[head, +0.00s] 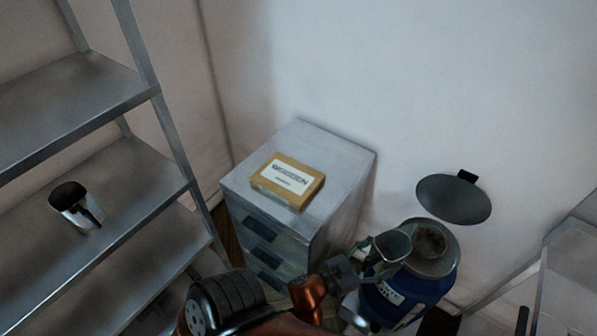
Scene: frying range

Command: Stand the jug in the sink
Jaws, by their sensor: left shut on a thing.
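A small grey metal jug (393,246) shows at the lower right, in front of the open mouth of a blue bin. My left gripper (366,263) is shut on the jug at its left side and holds it tilted, with its opening facing up. The jug's lower part is partly hidden, and I cannot tell whether it touches the bin's rim. My right gripper is not in view. No sink can be made out.
The blue bin (432,284) has a raised round lid (454,199). A drawer cabinet (340,190) bears a yellow box (287,181). Metal shelving (120,185) at left holds a metal vessel with a dark handle (70,199). A pale metal-edged unit (572,262) stands at right.

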